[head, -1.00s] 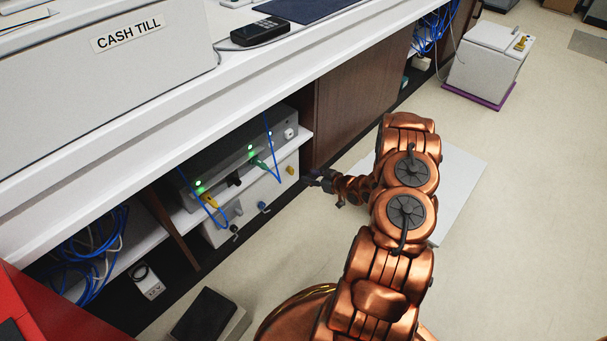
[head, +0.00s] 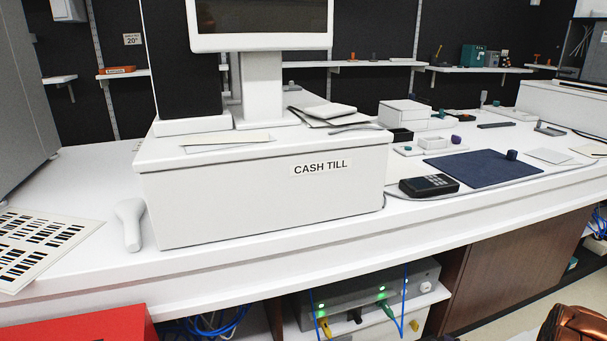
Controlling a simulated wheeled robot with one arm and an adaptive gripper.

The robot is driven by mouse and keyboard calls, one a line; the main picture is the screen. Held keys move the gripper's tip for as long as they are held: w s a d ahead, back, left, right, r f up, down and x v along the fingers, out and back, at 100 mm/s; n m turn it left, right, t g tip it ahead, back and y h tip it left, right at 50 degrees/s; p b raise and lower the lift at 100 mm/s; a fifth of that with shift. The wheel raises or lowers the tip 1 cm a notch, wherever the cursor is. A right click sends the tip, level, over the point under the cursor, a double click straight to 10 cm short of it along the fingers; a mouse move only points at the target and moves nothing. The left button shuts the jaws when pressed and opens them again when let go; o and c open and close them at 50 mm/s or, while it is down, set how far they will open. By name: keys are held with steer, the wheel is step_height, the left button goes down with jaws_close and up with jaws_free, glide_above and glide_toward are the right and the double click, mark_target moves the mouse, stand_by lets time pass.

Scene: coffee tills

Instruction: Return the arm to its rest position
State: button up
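My arm shows only as a copper-coloured piece at the bottom right corner of the head view. My gripper is not clearly visible in the head view. The white cash till (head: 260,205), with its label reading CASH TILL, stands on the white counter (head: 470,218). A grey network box (head: 365,288) with green lights and plugged blue, green and yellow cables sits on a shelf below the counter.
A black card terminal (head: 429,186) and a dark blue mat (head: 483,169) lie right of the till. A white handheld scanner (head: 130,224) and a barcode sheet (head: 35,248) lie left. A red object (head: 80,325) stands at bottom left. Floor shows at the lower right.

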step_height(320, 180, up, 31)
steer(key=d+m+g+h+p, duration=0.15)
steer(key=g+h+p, duration=0.45)
steer(key=p, duration=0.7)
steer(key=s+a+r+g+p, duration=0.1)
steer(key=s+a+r+p, duration=0.1)
steer(key=r, duration=0.4)
steer(key=s+a+r+g+p, duration=0.1)
steer(key=s+a+r+p, duration=0.2)
steer(key=r, duration=0.2)
steer(key=s+a+r+g+y+p, duration=0.1)
steer(key=s+a+r+g+p, duration=0.2)
steer(key=s+a+r+p, duration=0.5)
steer(key=s+a+r+m+g+y+p, duration=0.1)
steer(key=s+a+r+p, duration=0.6)
steer(key=s+a+r, duration=1.2)
steer(key=s+r+g+y, duration=0.1)
steer(key=s+g, duration=0.1)
steer(key=s, duration=0.3)
steer(key=shift+s+a+g+p, duration=0.3)
steer(key=shift+a+p, duration=0.1)
